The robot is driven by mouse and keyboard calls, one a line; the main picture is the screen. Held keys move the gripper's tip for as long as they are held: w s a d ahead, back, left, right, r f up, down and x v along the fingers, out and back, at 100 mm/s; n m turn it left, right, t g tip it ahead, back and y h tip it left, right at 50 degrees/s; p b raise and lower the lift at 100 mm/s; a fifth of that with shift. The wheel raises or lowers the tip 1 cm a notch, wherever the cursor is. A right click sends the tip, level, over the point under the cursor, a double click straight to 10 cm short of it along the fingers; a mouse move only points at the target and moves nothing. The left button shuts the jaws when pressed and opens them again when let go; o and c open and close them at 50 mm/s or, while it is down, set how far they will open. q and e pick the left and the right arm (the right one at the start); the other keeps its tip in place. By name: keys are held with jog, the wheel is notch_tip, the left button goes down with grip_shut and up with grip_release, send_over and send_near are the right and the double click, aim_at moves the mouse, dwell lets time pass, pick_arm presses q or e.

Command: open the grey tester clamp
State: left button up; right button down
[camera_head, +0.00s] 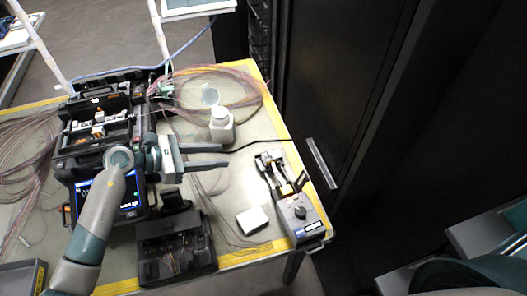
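The grey tester (300,214) stands at the right front corner of the table, with a dark knob on its top. Its clamp end (272,168), with black and pale parts, points away toward the back. The parts are too small to tell whether the clamp is open or shut. My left gripper (226,156) hangs over the middle of the table, to the left of the clamp. Its two dark fingers are apart, point right and hold nothing. Parts of my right arm show at the lower right, but its fingers do not show.
A splicer (98,160) with a lit screen stands at the left, partly behind my arm. A white bottle (222,130) stands behind my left gripper. A black case (172,238) and a small white block (252,220) lie in front. Thin loose fibres cross the table. A dark cabinet (345,80) stands right.

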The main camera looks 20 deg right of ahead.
aim_at(269, 153)
pick_arm(q)
jog(key=p+x, duration=0.4)
jog(key=x, duration=1)
jog(key=shift+r, duration=0.1)
jog(key=shift+x, duration=0.95)
jog(key=c, duration=0.9)
